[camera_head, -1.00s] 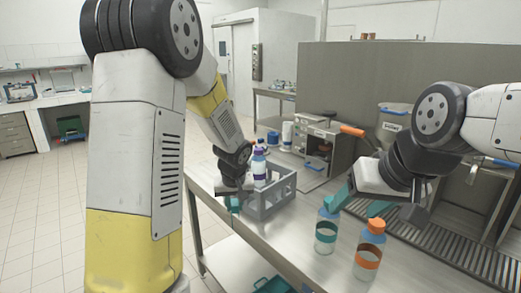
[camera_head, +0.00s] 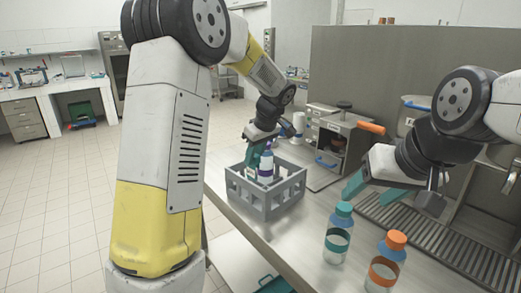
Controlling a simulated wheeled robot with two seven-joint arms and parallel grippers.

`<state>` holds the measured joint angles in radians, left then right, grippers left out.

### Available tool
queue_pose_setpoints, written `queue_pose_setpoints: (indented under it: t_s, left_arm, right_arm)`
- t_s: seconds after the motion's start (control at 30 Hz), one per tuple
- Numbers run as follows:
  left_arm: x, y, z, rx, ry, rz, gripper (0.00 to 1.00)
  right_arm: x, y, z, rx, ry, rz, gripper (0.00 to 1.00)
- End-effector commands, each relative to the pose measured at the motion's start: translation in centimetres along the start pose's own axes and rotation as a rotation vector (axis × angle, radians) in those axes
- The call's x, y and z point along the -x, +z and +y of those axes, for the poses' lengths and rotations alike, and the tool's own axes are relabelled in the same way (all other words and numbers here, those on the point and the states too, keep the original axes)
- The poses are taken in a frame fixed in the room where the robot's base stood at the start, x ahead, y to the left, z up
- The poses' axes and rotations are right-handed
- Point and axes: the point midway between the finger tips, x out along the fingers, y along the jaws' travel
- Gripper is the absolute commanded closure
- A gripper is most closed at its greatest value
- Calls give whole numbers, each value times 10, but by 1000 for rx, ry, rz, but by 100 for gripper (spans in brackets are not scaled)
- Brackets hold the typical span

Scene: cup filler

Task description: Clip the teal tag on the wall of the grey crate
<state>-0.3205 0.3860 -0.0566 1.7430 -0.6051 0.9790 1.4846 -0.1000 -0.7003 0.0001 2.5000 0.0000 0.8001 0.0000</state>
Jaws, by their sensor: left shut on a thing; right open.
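The grey crate (camera_head: 262,209) stands on the steel table, with a white and purple bottle (camera_head: 266,166) upright inside it. My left gripper (camera_head: 254,153) is over the far left part of the crate, close to the bottle. It is shut on a small teal piece, which I take for the teal tag. Its teal fingers and the tag blend together, so the tag's outline and any contact with the crate wall cannot be told. My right gripper (camera_head: 375,192) is open and empty, off to the right above the table, near a teal-capped bottle.
The teal-capped bottle (camera_head: 338,234) and an orange-capped bottle (camera_head: 386,262) stand on the front of the table. A grey machine (camera_head: 335,150) is behind the crate. A slatted drain (camera_head: 440,237) lies at the right. The tabletop between crate and bottles is clear.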

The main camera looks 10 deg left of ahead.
Motion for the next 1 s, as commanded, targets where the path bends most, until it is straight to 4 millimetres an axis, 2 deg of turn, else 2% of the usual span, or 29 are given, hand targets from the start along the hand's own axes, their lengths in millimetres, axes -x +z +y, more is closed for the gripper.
queue_pose_setpoints:
  t_s: [0.6, 0.8, 1.0]
  left_arm:
    - [-57, 24, 0, -3, -1, 0, 100]
    - [-69, 29, 0, -2, -1, 0, 100]
    - [-73, 30, 0, -1, 0, 0, 100]
  right_arm:
    - [0, 0, 0, 0, 0, 0, 38]
    - [0, 0, 0, 0, 0, 0, 38]
    - [0, 0, 0, 0, 0, 0, 38]
